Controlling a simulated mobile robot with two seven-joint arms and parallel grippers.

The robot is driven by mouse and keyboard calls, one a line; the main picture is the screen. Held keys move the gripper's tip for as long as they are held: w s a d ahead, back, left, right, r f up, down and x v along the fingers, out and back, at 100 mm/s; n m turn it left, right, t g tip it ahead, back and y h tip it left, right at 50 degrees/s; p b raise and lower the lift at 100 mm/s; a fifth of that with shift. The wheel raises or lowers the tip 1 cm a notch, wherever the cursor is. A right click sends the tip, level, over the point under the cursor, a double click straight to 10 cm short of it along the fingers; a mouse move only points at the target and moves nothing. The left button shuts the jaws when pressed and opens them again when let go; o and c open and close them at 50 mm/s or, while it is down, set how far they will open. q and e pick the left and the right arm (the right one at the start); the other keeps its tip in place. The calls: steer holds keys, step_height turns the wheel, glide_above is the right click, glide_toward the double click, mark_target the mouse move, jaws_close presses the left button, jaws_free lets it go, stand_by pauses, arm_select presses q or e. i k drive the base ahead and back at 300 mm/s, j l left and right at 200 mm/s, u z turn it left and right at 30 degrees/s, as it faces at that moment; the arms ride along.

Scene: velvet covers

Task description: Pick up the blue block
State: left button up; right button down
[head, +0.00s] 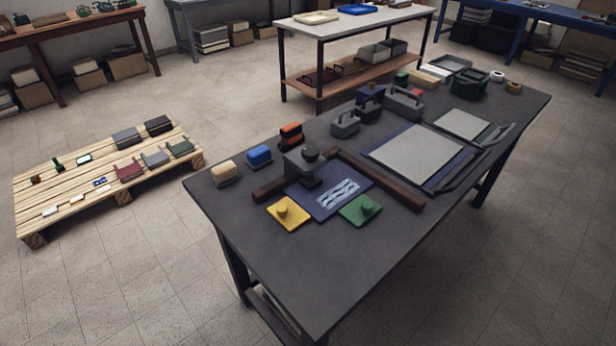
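A blue block (259,154) with rounded edges sits near the left back edge of the dark table (300,275). It stands between a cream block (224,171) on its left and an orange and black block (291,134) on its right, apart from both. It seems to rest on a darker base. Neither of my grippers shows in the head view.
Right of the blue block stand a grey block with a dark knob (305,164) and dark bars (385,183) around a blue mat (318,203). The table's near end is clear. A pallet (60,222) is on the left floor.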

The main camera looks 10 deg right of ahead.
mark_target(259, 157)
steer(key=i+j+z, duration=0.1)
steer(key=j, duration=0.2)
steer(key=i+j+z, duration=0.2)
steer(key=j, duration=0.45)
steer(key=i+j+z, duration=0.1)
steer(key=i+j, duration=0.1)
steer(key=j, duration=0.1)
